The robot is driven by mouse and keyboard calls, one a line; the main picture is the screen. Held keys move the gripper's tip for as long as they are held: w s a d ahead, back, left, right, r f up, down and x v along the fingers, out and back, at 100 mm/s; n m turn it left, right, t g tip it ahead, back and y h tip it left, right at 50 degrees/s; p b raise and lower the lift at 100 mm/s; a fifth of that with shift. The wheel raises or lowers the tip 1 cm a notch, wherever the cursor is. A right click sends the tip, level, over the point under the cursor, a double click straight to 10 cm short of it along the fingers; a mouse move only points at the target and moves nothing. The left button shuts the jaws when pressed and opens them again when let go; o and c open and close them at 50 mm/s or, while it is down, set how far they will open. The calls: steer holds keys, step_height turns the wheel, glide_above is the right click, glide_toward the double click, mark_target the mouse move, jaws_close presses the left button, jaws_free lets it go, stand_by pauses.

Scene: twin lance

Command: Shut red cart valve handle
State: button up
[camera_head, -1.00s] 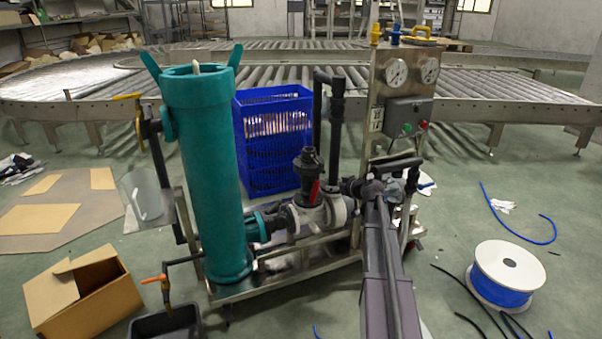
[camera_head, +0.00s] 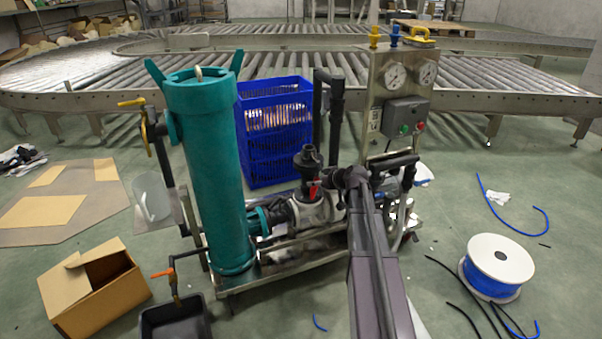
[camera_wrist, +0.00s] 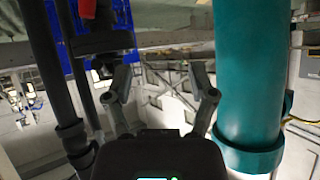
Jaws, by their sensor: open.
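The cart's red valve handle (camera_head: 315,189) is a small upright lever beside the dark valve body, right of the teal cylinder (camera_head: 207,170). In the wrist view a red handle (camera_wrist: 87,8) shows at the upper left, partly cut by the frame edge. My gripper (camera_wrist: 163,82) is open and empty in the wrist view, its fingers spread, with the red handle beyond and left of the left finger. The teal cylinder stands to its right there (camera_wrist: 250,80). In the head view my arm reaches up to just right of the red handle; its fingers are hard to make out.
The cart's gauge panel (camera_head: 385,95) and black pipes (camera_head: 336,120) stand close to my arm. A blue crate (camera_head: 272,130) is behind the cart. A cardboard box (camera_head: 92,290), a black tub (camera_head: 175,322) and a cable spool (camera_head: 497,268) lie on the floor.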

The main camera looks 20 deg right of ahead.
steer(key=s+a+r+g+p, duration=0.2)
steer(key=s+a+r+p, duration=0.2)
steer(key=a+r+p, duration=0.2)
steer(key=shift+s+a+g+p, duration=0.15)
steer(key=shift+a+g+p, duration=0.15)
steer(key=shift+a+p, duration=0.75)
steer(key=shift+d, duration=0.1)
steer(key=s+a+f+m+g+h, duration=0.1)
steer(key=s+a+f+g, duration=0.1)
steer(key=s+a, duration=0.2)
steer(key=s+a+f+m+g+h, duration=0.1)
steer(key=s+a, duration=0.4)
steer(key=s, duration=0.6)
steer(key=s+a+f+m+g+h, duration=0.1)
steer(key=s+a+f+g+h, duration=0.1)
steer(key=s+a+g, duration=0.3)
steer(key=s+f, duration=0.1)
steer(key=s, duration=0.1)
steer(key=shift+s, duration=0.3)
